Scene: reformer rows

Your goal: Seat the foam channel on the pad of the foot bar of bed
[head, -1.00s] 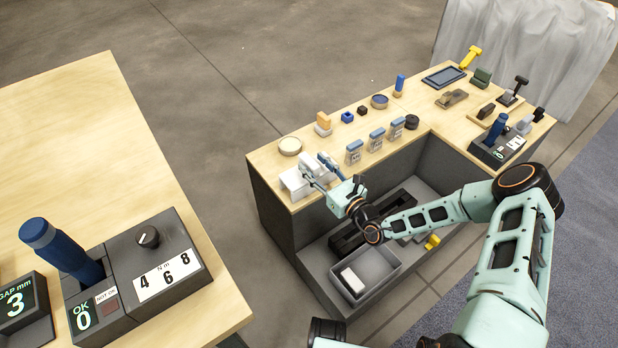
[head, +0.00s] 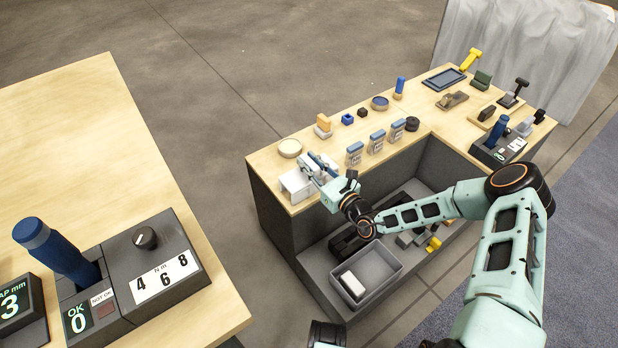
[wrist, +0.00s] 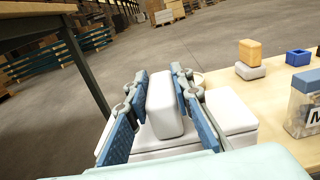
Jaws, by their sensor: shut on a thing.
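A white block (wrist: 165,105) stands upright between my fingers in the wrist view. It may be the foam channel, but no groove shows. My gripper (wrist: 162,100), with blue finger pads, is shut on it. In the head view my gripper (head: 318,168) is at the near-left end of the L-shaped bench, and the fingers partly hide the block. More white pieces (wrist: 230,112) lie close below and beside the held block; I cannot tell whether it touches them. The bed's foot bar and pad are not recognisable in either view.
On the bench (head: 270,160) stand a round dish (head: 290,147), an orange-topped block (head: 323,122) and several blue-topped packs (head: 355,153). A grey bin (head: 395,268) with a white block sits on the lower shelf. Another table (head: 90,130) is at left; open floor lies between.

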